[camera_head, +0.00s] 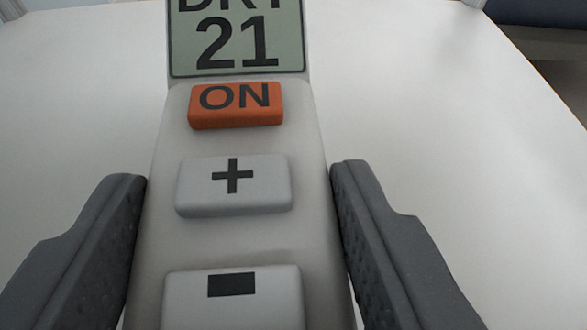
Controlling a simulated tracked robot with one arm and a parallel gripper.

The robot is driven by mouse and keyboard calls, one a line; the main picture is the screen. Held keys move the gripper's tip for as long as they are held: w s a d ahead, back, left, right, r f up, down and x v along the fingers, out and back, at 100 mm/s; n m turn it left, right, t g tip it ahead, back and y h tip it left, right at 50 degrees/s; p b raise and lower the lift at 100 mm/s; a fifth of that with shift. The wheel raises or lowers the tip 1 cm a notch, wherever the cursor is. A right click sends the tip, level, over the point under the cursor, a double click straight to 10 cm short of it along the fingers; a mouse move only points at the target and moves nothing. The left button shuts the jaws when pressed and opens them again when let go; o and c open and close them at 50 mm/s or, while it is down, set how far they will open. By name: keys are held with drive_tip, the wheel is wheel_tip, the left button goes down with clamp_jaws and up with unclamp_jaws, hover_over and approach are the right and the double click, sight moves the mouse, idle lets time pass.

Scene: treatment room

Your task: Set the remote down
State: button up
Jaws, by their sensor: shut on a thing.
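The remote (307,199) is a pale grey body seen close up, running from the top edge to the bottom of the view. It has a display (237,40) reading "21" with cut-off letters above, an orange "ON" button (236,107), a grey plus button (234,188) and a grey minus button (232,300). My gripper (239,200) has one dark finger along each long side of the remote and is shut on it. The remote's top end and lower end are cut off. I cannot tell whether its underside touches the surface below.
A plain white surface (440,130) lies behind and on both sides of the remote, with no objects visible on it. Its right edge runs down the upper right, with a dark blue-grey thing (545,25) beyond it.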

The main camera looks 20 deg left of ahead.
sight(256, 275)
drive_tip(key=shift+w, duration=0.2)
wheel_tip(256, 275, down, 4)
drive_tip(key=shift+r+b, duration=0.25)
drive_tip(key=shift+b, duration=0.7)
drive_tip(key=o, duration=1.1)
drive_tip(key=shift+c, duration=0.2)
drive_tip(key=shift+r, duration=0.1)
